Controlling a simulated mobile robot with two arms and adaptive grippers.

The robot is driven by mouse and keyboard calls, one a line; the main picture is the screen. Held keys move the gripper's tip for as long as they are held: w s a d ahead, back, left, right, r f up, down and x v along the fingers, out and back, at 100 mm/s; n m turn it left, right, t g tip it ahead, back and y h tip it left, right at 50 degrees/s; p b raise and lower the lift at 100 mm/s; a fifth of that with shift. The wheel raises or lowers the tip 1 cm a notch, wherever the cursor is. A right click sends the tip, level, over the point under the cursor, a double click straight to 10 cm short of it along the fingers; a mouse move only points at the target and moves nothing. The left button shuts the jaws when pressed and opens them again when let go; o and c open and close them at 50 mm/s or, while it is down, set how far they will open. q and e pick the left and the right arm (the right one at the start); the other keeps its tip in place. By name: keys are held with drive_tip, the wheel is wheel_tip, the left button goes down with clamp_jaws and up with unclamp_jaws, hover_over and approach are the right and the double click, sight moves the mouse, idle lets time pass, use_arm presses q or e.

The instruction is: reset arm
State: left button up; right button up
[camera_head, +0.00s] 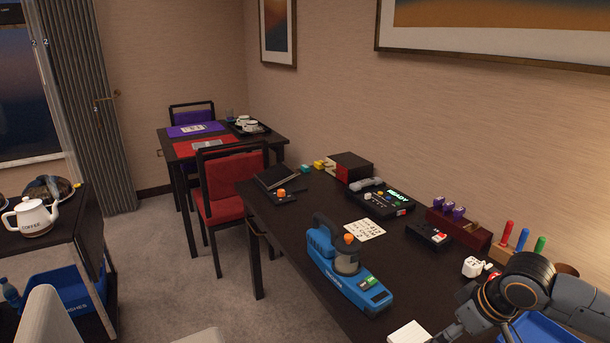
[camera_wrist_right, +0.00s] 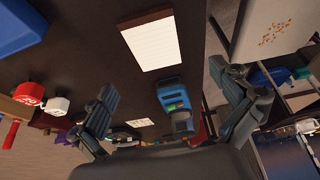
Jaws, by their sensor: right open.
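My right arm comes in at the lower right of the head view, over the near end of the dark desk (camera_head: 315,215). Its gripper (camera_head: 452,333) is partly cut off by the bottom edge there. In the right wrist view my right gripper (camera_wrist_right: 163,80) is open, its two fingers spread wide with nothing between them. The desk top lies beyond the fingers. My left gripper is in neither view.
A blue device (camera_head: 347,275) stands on the desk, left of my right arm. A coffee pot (camera_head: 31,217) stands on a cart at left.

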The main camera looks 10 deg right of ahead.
drive_tip(key=s+a+f+n, duration=0.1)
drive_tip(key=s+a+f, duration=0.25)
drive_tip(key=a, duration=0.25)
drive_tip(key=s+a+f+y, duration=0.1)
drive_tip(key=s+a+f, duration=0.25)
drive_tip(key=a, duration=0.25)
drive_tip(key=s+a+f+n, duration=0.1)
drive_tip(key=s+a+f, duration=0.2)
drive_tip(key=a+f, duration=0.25)
drive_tip(key=s+d+f+m+h, duration=0.2)
drive_tip(key=s+d+m, duration=0.25)
drive_tip(key=s, duration=0.65)
wheel_tip(320, 180, down, 26)
drive_tip(key=s+g+p, duration=0.2)
drive_tip(key=s+d+f+g, duration=0.1)
drive_tip(key=s+d+f, duration=0.2)
drive_tip(key=s+f, duration=1.1)
drive_tip(key=shift+s+h+p, duration=0.3)
drive_tip(key=shift+s+h, duration=0.1)
drive_tip(key=shift+s, duration=0.7)
